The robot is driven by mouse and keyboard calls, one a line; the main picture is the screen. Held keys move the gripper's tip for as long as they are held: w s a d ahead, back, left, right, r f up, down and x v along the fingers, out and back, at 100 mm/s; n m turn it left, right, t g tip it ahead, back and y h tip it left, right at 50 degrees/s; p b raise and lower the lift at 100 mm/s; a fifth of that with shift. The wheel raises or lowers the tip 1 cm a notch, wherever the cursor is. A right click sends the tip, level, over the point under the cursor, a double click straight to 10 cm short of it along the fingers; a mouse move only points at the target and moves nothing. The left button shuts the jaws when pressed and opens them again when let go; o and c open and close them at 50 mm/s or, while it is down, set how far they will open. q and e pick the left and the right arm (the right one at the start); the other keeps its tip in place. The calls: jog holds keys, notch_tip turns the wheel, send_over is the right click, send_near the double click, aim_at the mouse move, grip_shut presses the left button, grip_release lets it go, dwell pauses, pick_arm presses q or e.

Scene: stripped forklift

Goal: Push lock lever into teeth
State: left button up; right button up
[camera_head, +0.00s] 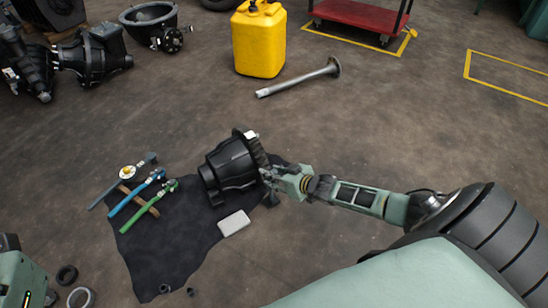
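A black housing (225,166) lies on a dark mat (160,262), with a toothed ring (256,150) along its right side. My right gripper (268,178) is at the right side of the housing, close to the lower part of the ring. I cannot tell whether it touches. The fingertips are small and dark against the housing, so I cannot see whether they are open or shut. I cannot pick out the lock lever; it is too small or hidden by the gripper. My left gripper does not show.
Blue (135,199) and green (147,207) wrenches lie left of the housing, and a pale flat block (234,223) lies below it. Floor between shaft and mat is clear.

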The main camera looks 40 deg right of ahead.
jog(key=shift+s+r, duration=0.15)
jog(key=shift+s, duration=0.35)
jog(key=v, duration=1.1)
jog(key=shift+w+r, duration=0.1)
jog(key=shift+r, duration=0.05)
